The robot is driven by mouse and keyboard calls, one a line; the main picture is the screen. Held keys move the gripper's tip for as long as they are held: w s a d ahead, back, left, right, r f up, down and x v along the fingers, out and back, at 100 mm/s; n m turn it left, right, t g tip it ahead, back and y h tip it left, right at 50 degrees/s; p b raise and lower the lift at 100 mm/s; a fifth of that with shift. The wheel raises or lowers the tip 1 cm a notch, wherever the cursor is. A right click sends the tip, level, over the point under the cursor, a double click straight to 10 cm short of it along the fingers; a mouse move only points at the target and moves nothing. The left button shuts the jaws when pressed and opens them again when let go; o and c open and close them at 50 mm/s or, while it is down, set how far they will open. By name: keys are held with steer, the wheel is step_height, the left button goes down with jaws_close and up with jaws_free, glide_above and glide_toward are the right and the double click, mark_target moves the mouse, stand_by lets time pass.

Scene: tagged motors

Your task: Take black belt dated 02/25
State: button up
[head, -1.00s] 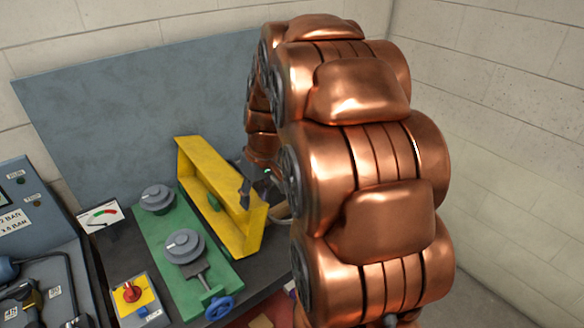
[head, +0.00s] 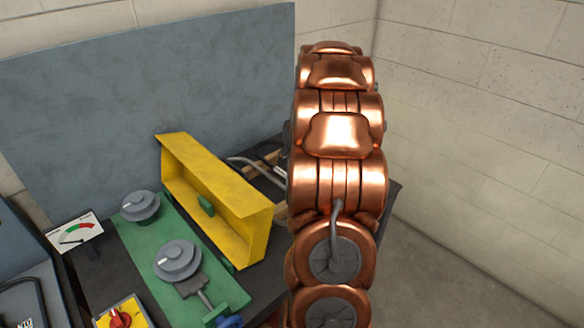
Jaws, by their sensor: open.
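No black belt and no 02/25 date can be made out in the head view. A green base plate (head: 150,240) on the dark bench carries two grey pulleys, one farther back (head: 140,205) and one nearer (head: 177,260). A yellow open-sided guard (head: 225,178) stands on edge along the plate's right side. No belt shows around the pulleys. My gripper is not in view; my copper arm rises at the right of the guard and hides part of the bench.
A dial gauge (head: 75,232) stands at left. A red knob on a yellow panel (head: 120,318) sits at the front, near a blue handwheel (head: 230,322). A grey-blue board (head: 150,90) stands behind. A curved grey piece (head: 255,162) lies partly behind my arm. Open floor shows at right.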

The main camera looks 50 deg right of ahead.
mark_target(281, 171)
steer(key=shift+p+x, duration=0.4)
steer(key=shift+x, duration=0.65)
steer(key=shift+p+x, duration=0.65)
steer(key=shift+x, duration=1.5)
steer(key=shift+w+a, duration=0.15)
jaws_close()
